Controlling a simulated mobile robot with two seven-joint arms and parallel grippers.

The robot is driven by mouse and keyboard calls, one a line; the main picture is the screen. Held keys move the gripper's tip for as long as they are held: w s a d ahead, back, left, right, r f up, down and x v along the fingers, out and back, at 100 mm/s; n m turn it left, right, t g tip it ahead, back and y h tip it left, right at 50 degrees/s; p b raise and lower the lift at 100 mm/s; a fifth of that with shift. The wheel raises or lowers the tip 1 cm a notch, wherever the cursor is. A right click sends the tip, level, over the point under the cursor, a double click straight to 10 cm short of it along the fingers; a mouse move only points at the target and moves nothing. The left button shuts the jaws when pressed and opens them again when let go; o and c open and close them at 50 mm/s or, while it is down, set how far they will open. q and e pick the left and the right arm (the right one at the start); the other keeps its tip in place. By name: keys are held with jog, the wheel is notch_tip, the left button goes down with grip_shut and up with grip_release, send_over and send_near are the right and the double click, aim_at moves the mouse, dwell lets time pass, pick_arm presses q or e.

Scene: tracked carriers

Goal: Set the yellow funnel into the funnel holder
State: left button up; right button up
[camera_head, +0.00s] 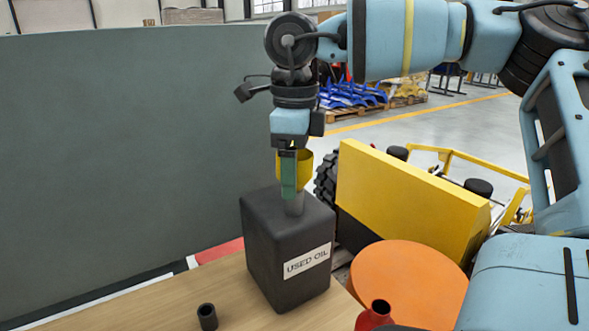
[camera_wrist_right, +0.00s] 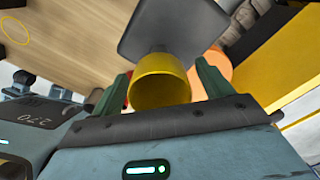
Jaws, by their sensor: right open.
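The yellow funnel (camera_head: 306,170) is upright above the top of a black can labelled USED OIL (camera_head: 265,245). A grey stem or neck joins them; I cannot tell which one it belongs to. In the right wrist view the funnel (camera_wrist_right: 160,82) lies between the green fingers of my right gripper (camera_wrist_right: 162,72). The right gripper (camera_head: 289,180) is open around the funnel and points down. A short dark open tube (camera_head: 208,317), perhaps the funnel holder, stands on the wooden table, left of the can. My left gripper is not in view.
The wooden table (camera_head: 165,308) is clear around the tube. A red necked vessel (camera_head: 376,314) and an orange round top (camera_head: 415,282) are right of the can. A yellow and black machine (camera_head: 410,195) stands behind them. A tall grey panel (camera_head: 120,150) rises at the left.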

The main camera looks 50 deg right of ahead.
jog(key=shift+c, duration=0.2)
jog(key=c, duration=1)
notch_tip(320, 180, up, 10)
jog(key=shift+r+p, duration=0.1)
jog(key=shift+p, duration=0.25)
jog(key=shift+f, duration=0.2)
